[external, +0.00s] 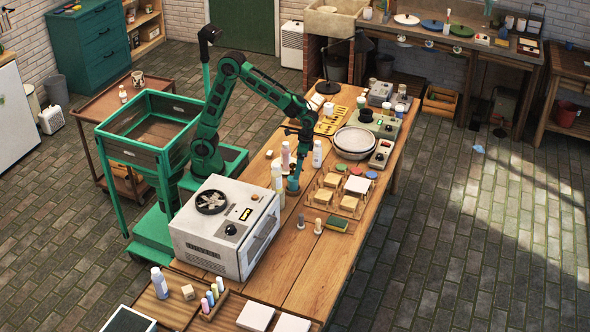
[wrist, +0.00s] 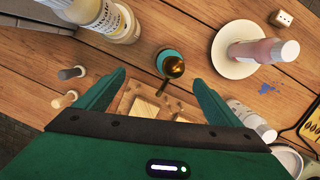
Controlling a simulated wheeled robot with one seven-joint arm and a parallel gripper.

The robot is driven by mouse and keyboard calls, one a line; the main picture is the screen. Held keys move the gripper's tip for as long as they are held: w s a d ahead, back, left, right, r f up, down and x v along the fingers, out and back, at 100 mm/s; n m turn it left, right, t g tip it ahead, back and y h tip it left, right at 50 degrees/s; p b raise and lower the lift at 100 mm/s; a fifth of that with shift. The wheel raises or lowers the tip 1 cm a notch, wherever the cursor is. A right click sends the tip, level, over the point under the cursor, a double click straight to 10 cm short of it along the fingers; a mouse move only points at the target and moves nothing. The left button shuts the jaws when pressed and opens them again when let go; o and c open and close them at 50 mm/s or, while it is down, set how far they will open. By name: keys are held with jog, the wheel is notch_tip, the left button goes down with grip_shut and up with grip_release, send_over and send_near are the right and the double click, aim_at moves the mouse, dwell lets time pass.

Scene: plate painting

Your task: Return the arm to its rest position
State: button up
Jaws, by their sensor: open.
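My arm (external: 272,87), green and black, reaches from its base over the wooden table, bent down at the wrist. My gripper (wrist: 160,82) is open, its two green fingers spread with nothing held between them in the wrist view. A small teal cup with a brown, rounded top (wrist: 172,65) stands just beyond the fingertips. In the external view the gripper points down over the table's middle, and its fingertips are hard to make out there.
A pink bottle on a white dish (wrist: 252,52), a large bottle (wrist: 104,17) and a white bottle (wrist: 250,119) stand around the gripper. A white oven-like machine (external: 225,228), wooden stands (external: 341,192) and a round bowl (external: 354,142) also occupy the table.

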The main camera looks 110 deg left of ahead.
jog(key=s+r+y, duration=0.1)
jog(key=s+r, duration=0.4)
jog(key=s, duration=0.7)
jog(key=s+d+m+t, duration=0.1)
jog(key=s+d+m, duration=0.8)
jog(key=s+d, duration=0.7)
jog(key=s+f, duration=0.1)
jog(key=s, duration=0.1)
jog(key=shift+s+d+m+t, duration=0.2)
jog(key=shift+s+m+t, duration=0.2)
